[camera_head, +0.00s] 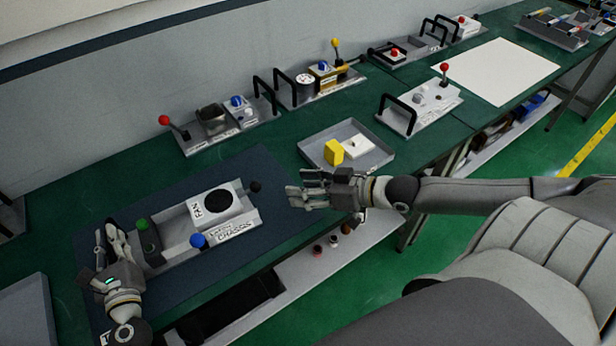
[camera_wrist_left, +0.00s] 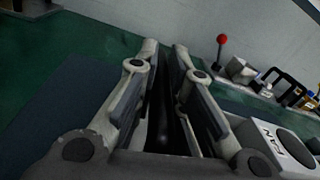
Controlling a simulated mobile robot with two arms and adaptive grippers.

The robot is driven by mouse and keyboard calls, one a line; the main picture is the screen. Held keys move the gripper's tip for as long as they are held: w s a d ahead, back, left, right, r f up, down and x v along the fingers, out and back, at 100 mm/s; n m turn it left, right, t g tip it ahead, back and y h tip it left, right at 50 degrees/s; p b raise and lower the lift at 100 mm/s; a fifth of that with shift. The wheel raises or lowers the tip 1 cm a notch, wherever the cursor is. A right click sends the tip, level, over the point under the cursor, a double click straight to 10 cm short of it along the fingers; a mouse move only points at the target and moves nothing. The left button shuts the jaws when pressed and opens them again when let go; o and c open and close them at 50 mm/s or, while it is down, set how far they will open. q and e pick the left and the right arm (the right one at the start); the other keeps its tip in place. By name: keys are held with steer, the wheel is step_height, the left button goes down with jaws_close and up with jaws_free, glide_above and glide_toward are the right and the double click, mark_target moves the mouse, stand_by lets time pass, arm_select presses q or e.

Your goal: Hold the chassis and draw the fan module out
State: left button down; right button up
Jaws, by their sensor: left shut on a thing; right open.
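The chassis (camera_head: 180,255) is a grey tray labelled CHASSIS, lying on a dark blue mat. The fan module (camera_head: 218,203) is a light grey block labelled FAN with a round black top, seated in the chassis; it also shows in the left wrist view (camera_wrist_left: 274,146). My left gripper (camera_head: 112,243) is at the chassis's left end, shut on it; in the left wrist view the fingers (camera_wrist_left: 165,75) close around a dark part of it, mostly hidden. My right gripper (camera_head: 308,190) is open and empty, right of the chassis, apart from the fan module and a black knob (camera_head: 255,186).
Green (camera_head: 143,223) and blue (camera_head: 198,241) knobs stand on the chassis. A grey tray (camera_head: 312,146) with a yellow block (camera_head: 334,152) lies beyond my right gripper. Devices with levers and handles line the wall. Bare mat (camera_head: 160,194) lies behind the chassis.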

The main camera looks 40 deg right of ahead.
arm_select(q)
steer(key=shift+a+f, duration=0.1)
steer(key=shift+f, duration=0.3)
arm_select(e)
steer(key=shift+s+d+r, duration=0.1)
steer(key=shift+s+d, duration=0.05)
steer(key=shift+s, duration=0.15)
arm_select(q)
steer(key=c, duration=1.5)
jaws_free()
steer(key=shift+s, duration=0.15)
steer(key=shift+o, duration=0.2)
steer(key=shift+s+a+f, duration=0.1)
steer(key=shift+s+f, duration=0.05)
steer(key=shift+s, duration=0.35)
steer(key=s, duration=0.7)
steer(key=s+r, duration=0.1)
steer(key=s, duration=0.2)
steer(key=shift+s+a, duration=0.3)
arm_select(e)
steer(key=shift+w, duration=0.1)
